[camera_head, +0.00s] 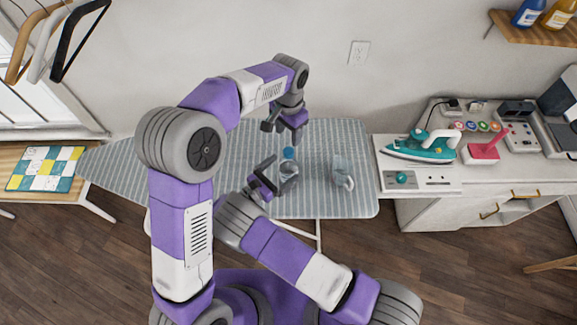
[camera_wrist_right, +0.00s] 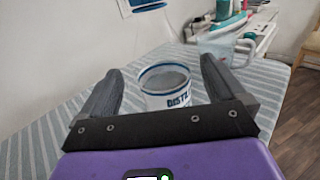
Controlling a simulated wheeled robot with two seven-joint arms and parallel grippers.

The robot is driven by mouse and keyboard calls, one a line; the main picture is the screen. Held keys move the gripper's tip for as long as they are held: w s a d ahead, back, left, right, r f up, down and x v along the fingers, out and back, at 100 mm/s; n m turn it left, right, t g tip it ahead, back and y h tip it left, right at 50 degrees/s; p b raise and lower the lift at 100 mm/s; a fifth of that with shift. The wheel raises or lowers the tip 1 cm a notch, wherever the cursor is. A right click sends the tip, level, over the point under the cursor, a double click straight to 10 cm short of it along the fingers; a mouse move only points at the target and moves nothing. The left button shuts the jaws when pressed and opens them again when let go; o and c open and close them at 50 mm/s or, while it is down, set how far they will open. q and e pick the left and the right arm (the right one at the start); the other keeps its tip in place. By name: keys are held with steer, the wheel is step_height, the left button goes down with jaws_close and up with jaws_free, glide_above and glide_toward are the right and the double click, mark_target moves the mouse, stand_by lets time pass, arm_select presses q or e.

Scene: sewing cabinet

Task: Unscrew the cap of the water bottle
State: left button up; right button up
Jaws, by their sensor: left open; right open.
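The water bottle (camera_head: 290,175) stands upright on the striped ironing board, with its blue cap (camera_head: 289,153) on top. My right gripper (camera_head: 267,178) is open, low at the bottle's left side. My left gripper (camera_head: 283,129) is open and empty, pointing down above and slightly behind the cap, apart from it.
A clear jug (camera_head: 343,177) stands on the ironing board (camera_head: 350,138) to the bottle's right. A teal iron (camera_head: 420,149) and a pink-red item (camera_head: 485,150) sit on the white cabinet at the right. A wall shelf holds bottles at upper right. Hangers hang at upper left.

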mark_target(293, 161)
arm_select(q)
steer(key=shift+s, duration=0.1)
arm_select(e)
steer(key=x, duration=0.5)
steer(key=shift+d, duration=0.15)
